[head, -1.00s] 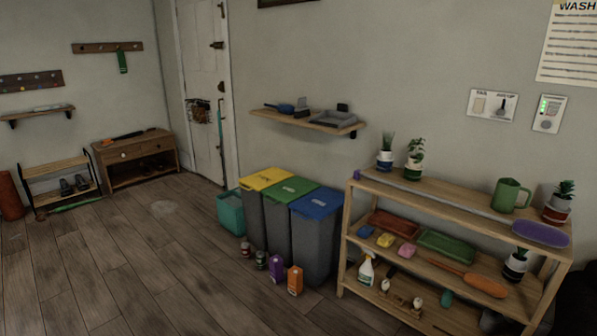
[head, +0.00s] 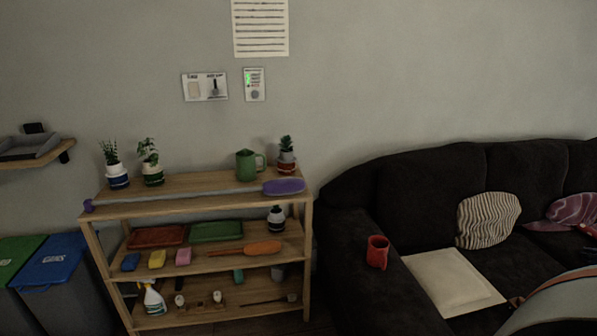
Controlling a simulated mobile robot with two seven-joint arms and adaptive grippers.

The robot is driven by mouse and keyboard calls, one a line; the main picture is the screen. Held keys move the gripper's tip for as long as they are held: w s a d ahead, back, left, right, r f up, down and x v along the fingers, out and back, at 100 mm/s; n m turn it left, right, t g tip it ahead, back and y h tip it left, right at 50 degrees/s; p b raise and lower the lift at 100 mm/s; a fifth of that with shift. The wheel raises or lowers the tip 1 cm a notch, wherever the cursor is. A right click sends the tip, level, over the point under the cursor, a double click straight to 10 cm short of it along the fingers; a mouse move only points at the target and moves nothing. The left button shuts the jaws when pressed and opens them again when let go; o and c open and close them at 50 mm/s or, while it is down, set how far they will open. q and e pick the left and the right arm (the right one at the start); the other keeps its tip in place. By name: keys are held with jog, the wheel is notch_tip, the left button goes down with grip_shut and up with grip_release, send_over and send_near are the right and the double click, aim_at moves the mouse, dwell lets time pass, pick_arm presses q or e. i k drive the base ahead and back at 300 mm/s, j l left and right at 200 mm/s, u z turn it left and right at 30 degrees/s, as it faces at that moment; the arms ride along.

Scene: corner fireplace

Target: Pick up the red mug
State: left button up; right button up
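The red mug (head: 377,252) sits upright on the left armrest of the dark sofa (head: 424,184), right of the wooden shelf. Its handle is hard to make out at this size. Neither of my grippers shows in the head view, so nothing is seen near the mug.
A wooden shelf (head: 200,208) with a green pitcher (head: 246,166), potted plants, trays and sponges stands left of the sofa. A cream board (head: 452,282) and a striped cushion (head: 488,220) lie on the sofa. A pale curved shape (head: 560,305) fills the lower right corner.

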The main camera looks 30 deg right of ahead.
aim_at(379, 255)
jog(key=i+z, duration=0.1)
jog(key=z, duration=0.35)
jog(key=i+j+z, duration=0.1)
jog(key=z, duration=0.4)
jog(key=i+j+z, duration=0.1)
jog(key=j+z, duration=0.15)
jog(key=z, duration=0.2)
jog(key=i+j+z, duration=0.1)
jog(key=z, duration=0.25)
jog(key=i+j+z, duration=0.1)
jog(key=j+z, duration=0.4)
jog(key=z, duration=0.25)
